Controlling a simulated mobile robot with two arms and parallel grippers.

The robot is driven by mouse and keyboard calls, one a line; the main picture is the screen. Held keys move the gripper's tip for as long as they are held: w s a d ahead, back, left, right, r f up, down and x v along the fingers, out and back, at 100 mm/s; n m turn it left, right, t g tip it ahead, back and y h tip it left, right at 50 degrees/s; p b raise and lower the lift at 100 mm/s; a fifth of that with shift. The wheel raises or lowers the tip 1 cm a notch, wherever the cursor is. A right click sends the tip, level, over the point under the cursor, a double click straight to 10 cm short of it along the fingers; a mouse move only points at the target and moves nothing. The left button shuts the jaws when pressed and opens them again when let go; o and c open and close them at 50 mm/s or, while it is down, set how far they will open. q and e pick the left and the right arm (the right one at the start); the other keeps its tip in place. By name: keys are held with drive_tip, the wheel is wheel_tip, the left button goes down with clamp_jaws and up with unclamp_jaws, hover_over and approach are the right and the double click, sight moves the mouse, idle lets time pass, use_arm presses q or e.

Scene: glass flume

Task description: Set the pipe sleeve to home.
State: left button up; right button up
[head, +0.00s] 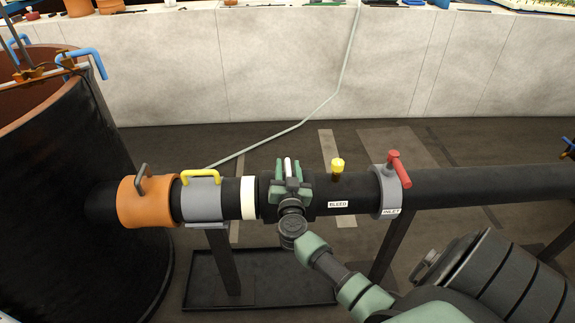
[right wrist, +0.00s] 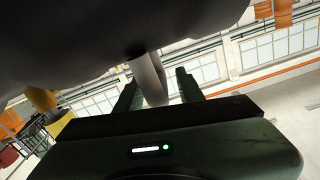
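A black pipe runs across the head view and carries several collars. An orange sleeve (head: 143,208) with a dark handle sits at the tank end. Beside it is a grey sleeve (head: 202,204) with a yellow handle. A white band (head: 248,198) rings the pipe to their right. My right gripper (head: 291,172) is at a pale upright handle (head: 288,166) on a dark section of the pipe. In the right wrist view, my gripper (right wrist: 159,86) has its fingers apart, with the pale bar (right wrist: 150,75) between them and a gap on its right. My left gripper is not in view.
Further right are a yellow-capped fitting (head: 337,165), a BLEED label, and a grey INLET collar (head: 388,192) with a red handle. A large dark tank (head: 70,190) stands left. A tray (head: 258,276) lies below the pipe. A pale wall (head: 270,70) stands behind.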

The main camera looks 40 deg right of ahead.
drive_tip(key=shift+x, duration=0.8)
clamp_jaws()
idle(0.9)
